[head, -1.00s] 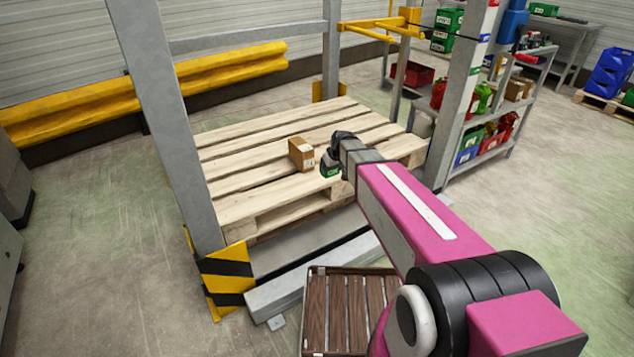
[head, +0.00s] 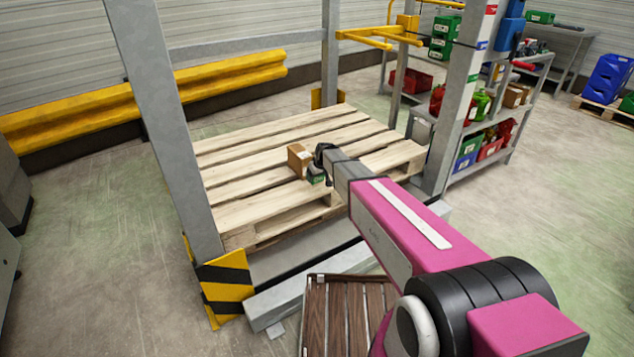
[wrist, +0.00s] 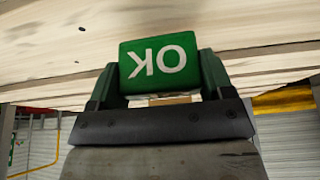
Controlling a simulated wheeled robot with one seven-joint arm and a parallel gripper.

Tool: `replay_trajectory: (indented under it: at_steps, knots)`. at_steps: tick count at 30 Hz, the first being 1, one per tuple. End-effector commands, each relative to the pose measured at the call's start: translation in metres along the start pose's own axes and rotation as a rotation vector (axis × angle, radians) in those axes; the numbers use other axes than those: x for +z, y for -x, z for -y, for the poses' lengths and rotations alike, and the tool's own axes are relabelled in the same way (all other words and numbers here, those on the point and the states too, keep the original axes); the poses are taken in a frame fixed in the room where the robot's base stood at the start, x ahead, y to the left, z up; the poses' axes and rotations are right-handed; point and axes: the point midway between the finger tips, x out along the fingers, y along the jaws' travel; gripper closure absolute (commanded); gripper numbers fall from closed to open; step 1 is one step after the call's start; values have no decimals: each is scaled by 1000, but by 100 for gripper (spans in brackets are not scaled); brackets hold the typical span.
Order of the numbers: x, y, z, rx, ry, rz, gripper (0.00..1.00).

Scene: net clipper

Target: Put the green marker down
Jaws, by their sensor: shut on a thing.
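The green marker (head: 316,176) has a white "OK" on its face, which reads upside down in the wrist view (wrist: 159,62). My gripper (head: 318,168) is shut on it, with one dark finger on each side in the wrist view. The marker is over the near part of the wooden pallet (head: 262,213), just right of and in front of a small cardboard box (head: 298,157). I cannot tell whether the marker touches the planks or the box. My gripper hides part of it in the head view.
A grey post (head: 172,125) with a yellow-black guard (head: 224,287) stands left, another post (head: 462,95) right. A brown slatted crate (head: 318,325) is below the arm. A shelf with bins (head: 490,147) stands at the right. The pallet's left planks are bare.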

Motion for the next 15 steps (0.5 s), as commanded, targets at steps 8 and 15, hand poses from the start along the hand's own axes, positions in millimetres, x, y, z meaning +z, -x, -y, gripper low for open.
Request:
replay_trajectory:
  at_steps: [8, 15]
  knots:
    - [12, -29, 0, 0, 0, 0, 50]
    - [13, -29, 0, 0, 0, 0, 50]
